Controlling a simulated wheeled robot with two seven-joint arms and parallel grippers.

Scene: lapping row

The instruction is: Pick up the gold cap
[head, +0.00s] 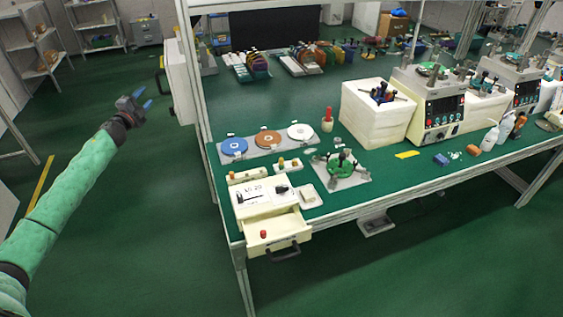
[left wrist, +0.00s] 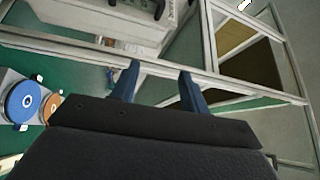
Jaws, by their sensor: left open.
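I cannot single out the gold cap with certainty. Small orange and green pieces (head: 281,162) stand on a little tray on the green bench, and another small orange piece (head: 232,175) sits on a holder to their left. An open cream drawer (head: 283,229) holds a small red piece (head: 263,233). My left gripper (head: 143,97) is open and empty, raised in the air left of the bench and well apart from these pieces. Its two blue fingers also show spread in the left wrist view (left wrist: 160,68). My right gripper is not in view.
Blue (head: 233,146), orange (head: 268,139) and white discs lie on a plate on the bench. A green-topped fixture (head: 342,160) and a white block (head: 376,112) stand to the right. The floor around my left arm is clear.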

